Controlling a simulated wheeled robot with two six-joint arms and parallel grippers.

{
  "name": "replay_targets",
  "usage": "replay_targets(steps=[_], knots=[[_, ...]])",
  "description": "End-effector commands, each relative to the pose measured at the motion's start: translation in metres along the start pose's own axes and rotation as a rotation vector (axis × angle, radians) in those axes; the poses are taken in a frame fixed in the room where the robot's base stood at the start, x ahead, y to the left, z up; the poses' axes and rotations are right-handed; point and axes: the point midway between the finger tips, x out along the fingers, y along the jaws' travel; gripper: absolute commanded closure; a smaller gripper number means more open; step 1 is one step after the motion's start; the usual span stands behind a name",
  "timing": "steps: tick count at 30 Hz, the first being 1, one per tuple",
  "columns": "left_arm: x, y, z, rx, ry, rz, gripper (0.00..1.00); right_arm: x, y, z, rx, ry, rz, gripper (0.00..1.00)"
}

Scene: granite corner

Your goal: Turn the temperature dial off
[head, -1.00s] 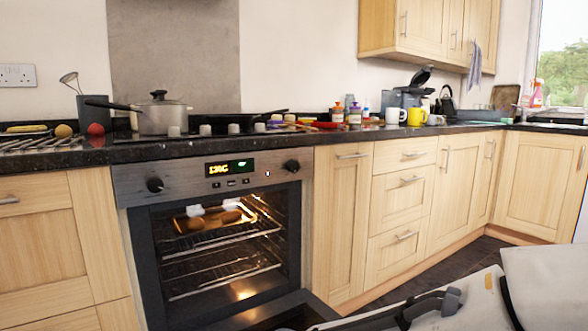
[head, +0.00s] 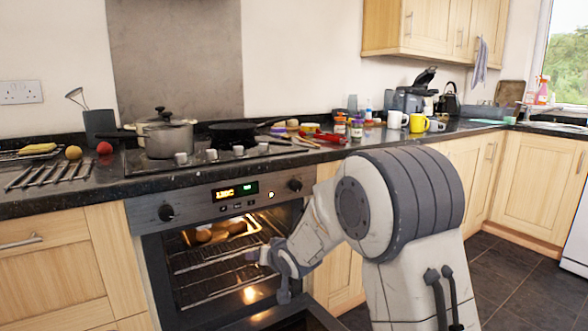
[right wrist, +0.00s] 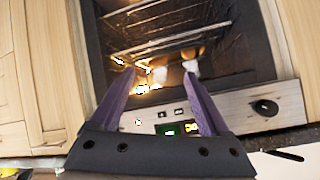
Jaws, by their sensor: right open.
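The oven's control panel (head: 235,198) has two black dials, a left dial (head: 167,212) and a right dial (head: 295,185), with a lit display (head: 236,190) between them. I cannot tell which one is the temperature dial. My right gripper (head: 268,276) is below the panel, in front of the oven opening, apart from both dials. In the right wrist view its purple fingers (right wrist: 158,78) are spread and empty. That view is upside down; the left dial (right wrist: 264,107) shows to the right of the fingers, and the right dial is not visible. My left gripper is not in view.
The oven door (head: 275,318) is open, with lit racks (head: 215,268) and a tray of food (head: 222,232) inside. Above is a hob with a pot (head: 165,138) and pan (head: 232,130). Cabinets (head: 70,262) flank the oven. Floor at right (head: 510,275) is clear.

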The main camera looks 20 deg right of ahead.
Motion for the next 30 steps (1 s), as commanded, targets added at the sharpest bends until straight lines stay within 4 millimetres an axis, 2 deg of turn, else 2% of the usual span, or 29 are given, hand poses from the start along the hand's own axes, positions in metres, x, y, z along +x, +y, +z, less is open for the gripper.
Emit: replay_targets(steps=[1,3,6,9,12,17,30], knots=[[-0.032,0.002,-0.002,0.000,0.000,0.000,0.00,0.004,0.024,-0.046,0.063,0.082,-0.007,0.21],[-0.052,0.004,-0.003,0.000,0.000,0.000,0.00,0.012,0.052,-0.089,0.136,0.202,-0.052,0.21],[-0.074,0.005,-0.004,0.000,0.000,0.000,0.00,0.013,0.091,-0.132,0.220,0.337,-0.128,0.21],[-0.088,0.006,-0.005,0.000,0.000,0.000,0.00,0.008,0.121,-0.156,0.280,0.430,-0.199,0.21],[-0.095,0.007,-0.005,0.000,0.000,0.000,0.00,0.003,0.138,-0.167,0.313,0.482,-0.248,0.21],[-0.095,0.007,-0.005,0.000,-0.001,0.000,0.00,0.005,0.145,-0.172,0.328,0.508,-0.279,0.21],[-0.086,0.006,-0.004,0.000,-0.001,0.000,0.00,0.064,0.131,-0.206,0.325,0.508,-0.278,0.21]])
